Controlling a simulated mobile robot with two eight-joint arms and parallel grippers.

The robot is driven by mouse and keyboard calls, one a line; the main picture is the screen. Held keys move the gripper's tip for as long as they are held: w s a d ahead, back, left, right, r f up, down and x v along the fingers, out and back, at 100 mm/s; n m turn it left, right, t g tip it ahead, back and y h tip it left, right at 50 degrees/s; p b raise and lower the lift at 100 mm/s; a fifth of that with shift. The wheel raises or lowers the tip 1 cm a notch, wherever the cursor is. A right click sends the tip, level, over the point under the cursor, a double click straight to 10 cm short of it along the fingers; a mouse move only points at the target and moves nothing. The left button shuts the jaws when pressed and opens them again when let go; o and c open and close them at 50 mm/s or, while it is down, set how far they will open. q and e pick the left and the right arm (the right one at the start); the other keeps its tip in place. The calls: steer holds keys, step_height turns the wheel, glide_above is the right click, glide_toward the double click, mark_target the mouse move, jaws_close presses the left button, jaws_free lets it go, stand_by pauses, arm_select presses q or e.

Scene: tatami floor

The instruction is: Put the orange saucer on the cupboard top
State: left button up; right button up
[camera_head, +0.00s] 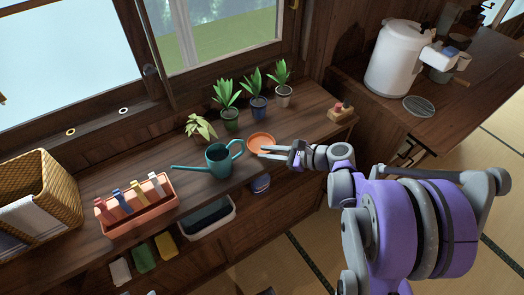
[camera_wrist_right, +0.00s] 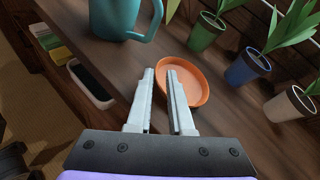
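The orange saucer (camera_head: 261,139) is on or just over the wooden cupboard top (camera_head: 300,123), right of the teal watering can (camera_head: 221,160). In the right wrist view the saucer (camera_wrist_right: 200,82) shows its pale inside. My right gripper (camera_head: 262,151) is at its near side, fingers parted with a narrow gap. In the right wrist view one finger of the gripper (camera_wrist_right: 160,75) overlaps the saucer's near rim and the other is just outside it. I cannot tell whether they touch the rim. My left gripper is not in view.
Several potted plants (camera_head: 258,107) stand behind the saucer. A planter-like box with coloured items (camera_head: 140,221) and a wicker basket (camera_head: 40,190) are left. A small wooden block with items (camera_head: 341,114) is right. A white tub (camera_head: 208,222) sits below the top's front edge.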

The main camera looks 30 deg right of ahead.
steer(key=v, duration=0.9)
steer(key=s+a+f+n+g+h, duration=0.2)
steer(key=s+a+n+g, duration=0.1)
steer(key=a+n, duration=0.25)
steer(key=s+a+f+n+g+h, duration=0.1)
steer(key=s+a+f+n+g, duration=0.2)
steer(key=a+n, duration=0.3)
steer(key=s+a+n+h, duration=0.3)
steer(key=s+n+h, duration=0.2)
steer(key=n, duration=0.9)
steer(key=s+f+p, duration=0.1)
steer(key=s, duration=0.2)
steer(key=shift+s, duration=0.15)
